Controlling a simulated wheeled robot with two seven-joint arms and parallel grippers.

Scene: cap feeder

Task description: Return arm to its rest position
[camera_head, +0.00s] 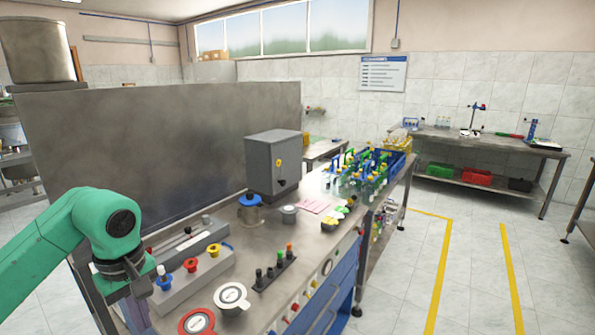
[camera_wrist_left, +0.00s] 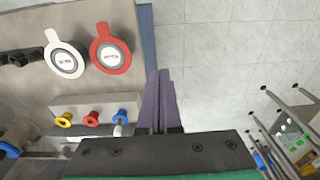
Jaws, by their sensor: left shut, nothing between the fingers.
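My green left arm comes in from the left in the head view, bent at the wrist. Its left gripper (camera_head: 138,312) points down beside the near left end of the workbench. In the left wrist view the two purple fingers (camera_wrist_left: 160,100) lie together, shut and empty. They are beside the bench edge, over the tiled floor. My right gripper does not show.
The workbench (camera_head: 330,185) carries a grey block with coloured knobs (camera_head: 192,270), a red round piece (camera_head: 197,322), a white one (camera_head: 232,297), a grey box (camera_head: 273,165) and a blue crate (camera_head: 391,163). A metal panel (camera_head: 150,135) stands behind. Floor at right is clear.

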